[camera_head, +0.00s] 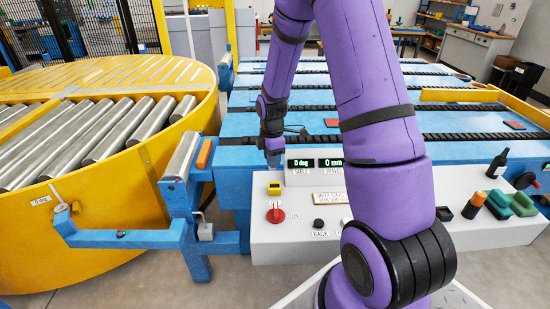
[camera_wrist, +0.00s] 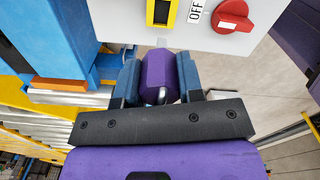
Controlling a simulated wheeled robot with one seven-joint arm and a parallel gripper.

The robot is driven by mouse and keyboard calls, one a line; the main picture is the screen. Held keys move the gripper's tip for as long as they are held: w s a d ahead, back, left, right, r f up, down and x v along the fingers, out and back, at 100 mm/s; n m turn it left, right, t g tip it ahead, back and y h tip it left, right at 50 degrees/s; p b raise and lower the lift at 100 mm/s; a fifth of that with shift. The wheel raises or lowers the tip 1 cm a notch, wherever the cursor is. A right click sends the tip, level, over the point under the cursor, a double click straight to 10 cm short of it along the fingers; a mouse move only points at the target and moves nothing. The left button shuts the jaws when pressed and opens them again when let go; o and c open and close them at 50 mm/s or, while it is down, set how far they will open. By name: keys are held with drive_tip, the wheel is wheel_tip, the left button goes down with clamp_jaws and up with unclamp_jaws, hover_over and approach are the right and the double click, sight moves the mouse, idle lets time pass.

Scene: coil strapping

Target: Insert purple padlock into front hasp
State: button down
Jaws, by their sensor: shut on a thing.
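The purple padlock (camera_wrist: 159,72) is in the wrist view, between the two blue fingers of my gripper (camera_wrist: 158,66). The fingers are shut on its sides, and part of its silver shackle shows on the side toward the wrist. In the head view my gripper (camera_head: 273,152) points down at the back left of the control panel, beside the display. The padlock cannot be made out there. A small grey fitting with a bent rod (camera_head: 204,229) is on the blue frame left of the panel. I cannot tell whether it is the front hasp.
The light grey control panel (camera_head: 270,235) carries a red rotary switch (camera_head: 275,215) and a yellow-framed switch (camera_head: 274,188). A yellow roller turntable (camera_head: 120,185) stands left, and a blue slatted conveyor (camera_head: 245,103) lies behind. Bottles and green items (camera_head: 510,203) crowd the panel's right end.

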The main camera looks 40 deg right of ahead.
drive_tip(key=shift+s+d+n, duration=0.25)
drive_tip(key=shift+n, duration=0.35)
drive_tip(key=shift+f, duration=2.9)
drive_tip(key=shift+f, duration=1.75)
drive_tip(key=c, duration=0.7)
unclamp_jaws()
wheel_tip(320, 180, up, 11)
drive_tip(key=shift+f, duration=0.15)
